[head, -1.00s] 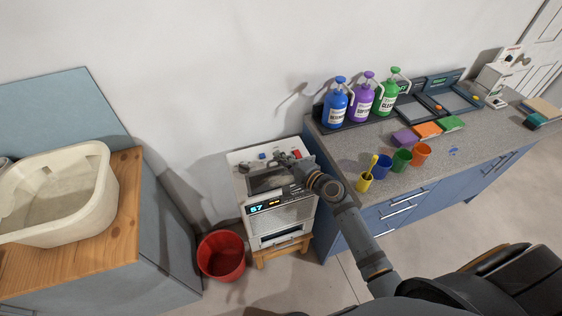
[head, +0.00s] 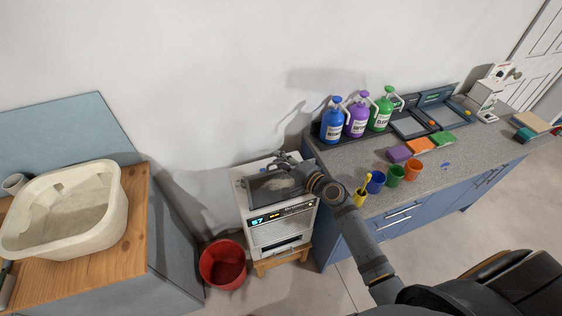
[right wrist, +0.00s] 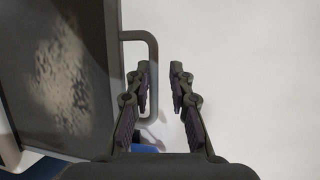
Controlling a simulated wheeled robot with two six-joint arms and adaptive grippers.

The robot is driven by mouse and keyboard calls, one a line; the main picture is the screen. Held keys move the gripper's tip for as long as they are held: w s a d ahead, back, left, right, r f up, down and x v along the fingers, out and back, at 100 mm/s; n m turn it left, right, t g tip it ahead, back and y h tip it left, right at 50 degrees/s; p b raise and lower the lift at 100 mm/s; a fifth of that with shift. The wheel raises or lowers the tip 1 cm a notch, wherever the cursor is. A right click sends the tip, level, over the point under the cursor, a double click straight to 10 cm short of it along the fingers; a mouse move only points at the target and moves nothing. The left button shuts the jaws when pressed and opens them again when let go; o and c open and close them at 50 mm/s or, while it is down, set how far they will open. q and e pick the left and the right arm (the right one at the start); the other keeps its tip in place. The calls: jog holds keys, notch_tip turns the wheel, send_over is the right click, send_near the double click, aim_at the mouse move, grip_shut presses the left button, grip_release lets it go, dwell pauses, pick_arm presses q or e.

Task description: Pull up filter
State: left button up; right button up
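My right gripper (head: 283,162) is over the back of the machine's top. In the right wrist view my right gripper (right wrist: 160,85) is open, with the handle bar between its fingers, closer to the left one. I cannot tell whether they touch. My left gripper is not in view.
A red bucket (head: 222,265) stands on the floor left of the machine. A counter (head: 430,165) on the right holds bottles, coloured cups and sponges. A wooden-topped cabinet (head: 90,270) on the left holds a cream basin (head: 65,215). The wall is close behind the machine.

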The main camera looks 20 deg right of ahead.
jog(key=shift+f, duration=0.1)
jog(key=shift+s, duration=0.15)
jog(key=v, duration=1.1)
jog(key=shift+s+d, duration=0.15)
jog(key=shift+s, duration=0.15)
